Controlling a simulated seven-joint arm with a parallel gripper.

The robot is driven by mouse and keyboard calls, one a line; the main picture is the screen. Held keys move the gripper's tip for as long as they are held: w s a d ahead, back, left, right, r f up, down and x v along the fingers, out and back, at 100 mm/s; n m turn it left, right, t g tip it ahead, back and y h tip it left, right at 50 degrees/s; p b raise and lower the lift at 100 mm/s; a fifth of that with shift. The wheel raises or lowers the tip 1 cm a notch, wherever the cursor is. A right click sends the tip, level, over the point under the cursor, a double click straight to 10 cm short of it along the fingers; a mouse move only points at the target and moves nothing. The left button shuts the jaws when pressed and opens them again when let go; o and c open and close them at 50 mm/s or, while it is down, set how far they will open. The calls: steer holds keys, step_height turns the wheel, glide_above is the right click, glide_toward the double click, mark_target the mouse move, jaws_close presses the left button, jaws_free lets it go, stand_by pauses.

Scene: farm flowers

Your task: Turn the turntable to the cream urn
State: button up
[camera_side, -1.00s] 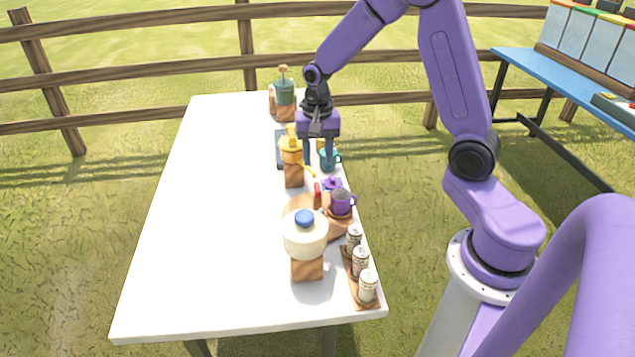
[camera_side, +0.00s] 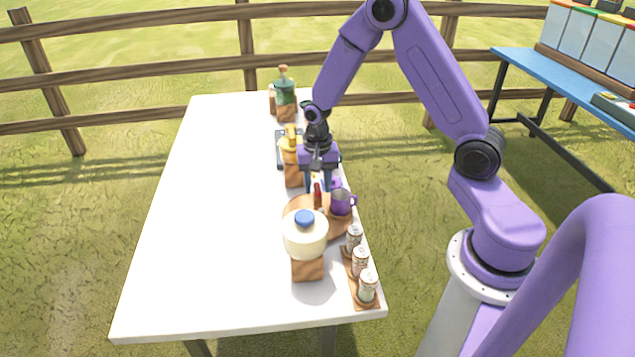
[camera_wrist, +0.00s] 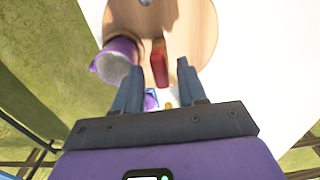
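The turntable (camera_wrist: 195,28) is a round wooden disc. In the side view its left rim (camera_side: 292,204) shows behind the cream urn. A red upright peg (camera_wrist: 159,62) stands near its edge and also shows in the side view (camera_side: 317,195). The cream urn (camera_side: 305,238), with a blue lid, stands on a wooden block at the near side of the turntable. My gripper (camera_wrist: 158,68) is open, fingers pointing down at the turntable's far edge. In the wrist view the red peg appears between and just beyond the fingertips; I cannot tell whether they touch it.
Several cans (camera_side: 360,263) stand on a wooden strip along the right table edge. A yellow urn (camera_side: 290,143) and a green urn (camera_side: 285,93) stand farther back. The table's left half (camera_side: 210,210) is clear.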

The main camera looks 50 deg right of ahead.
jaws_close()
steer(key=shift+m, duration=6.9)
steer(key=shift+r+m, duration=0.1)
steer(key=shift+m, duration=2.2)
steer(key=shift+o, duration=0.9)
jaws_free()
